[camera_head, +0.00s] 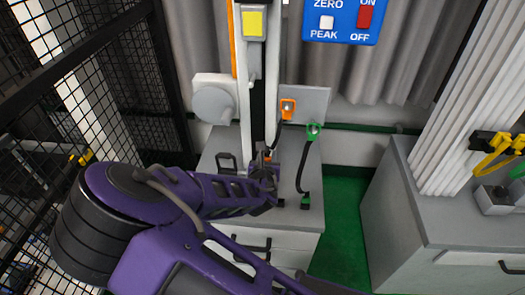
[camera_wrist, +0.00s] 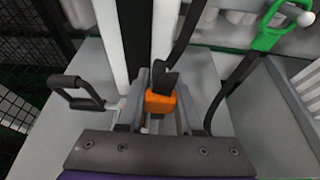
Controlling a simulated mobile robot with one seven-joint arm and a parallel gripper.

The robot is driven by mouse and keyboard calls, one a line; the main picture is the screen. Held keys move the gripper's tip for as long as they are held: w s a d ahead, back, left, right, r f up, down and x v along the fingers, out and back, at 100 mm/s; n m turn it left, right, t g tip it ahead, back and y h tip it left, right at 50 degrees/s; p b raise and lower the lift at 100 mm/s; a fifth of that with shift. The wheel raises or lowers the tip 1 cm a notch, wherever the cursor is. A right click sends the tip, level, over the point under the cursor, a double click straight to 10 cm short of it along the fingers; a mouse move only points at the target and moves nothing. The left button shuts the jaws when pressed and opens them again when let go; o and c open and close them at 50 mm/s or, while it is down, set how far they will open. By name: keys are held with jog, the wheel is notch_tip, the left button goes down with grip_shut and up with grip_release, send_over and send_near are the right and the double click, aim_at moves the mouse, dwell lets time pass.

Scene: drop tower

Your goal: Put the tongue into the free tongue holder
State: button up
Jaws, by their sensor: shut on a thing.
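My gripper (camera_wrist: 158,95) is shut on an orange block-like piece (camera_wrist: 160,104) with a black part above it, low in front of the tower. A black strap (camera_wrist: 187,35) runs up from it. In the head view my gripper (camera_head: 270,180) is seen from behind, and its fingertips are largely hidden. In the wrist view the green loop (camera_wrist: 268,38) hangs on a pale peg (camera_wrist: 306,18). I cannot tell for certain which piece is the tongue or which holder is free.
A black handle (camera_wrist: 76,92) stands left of my gripper. A black strap runs from the green loop to a green block (camera_head: 305,201) on the grey cabinet top. White tower rails (camera_head: 244,110) rise close behind. A black mesh fence (camera_head: 90,75) bounds the left; green floor (camera_head: 345,220) is clear at right.

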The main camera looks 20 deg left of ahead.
jog(key=b, duration=0.2)
send_over(281, 193)
jog(key=s, duration=0.2)
jog(key=shift+f, duration=1.15)
notch_tip(281, 193, down, 6)
jog(key=b, duration=0.5)
jog(key=shift+d, duration=0.15)
jog(key=shift+f+b, duration=1.7)
jog(key=shift+f, duration=0.65)
jog(key=shift+f, duration=0.2)
jog(key=o, duration=1.1)
jog(key=shift+c, duration=0.2)
jog(key=shift+s, duration=0.15)
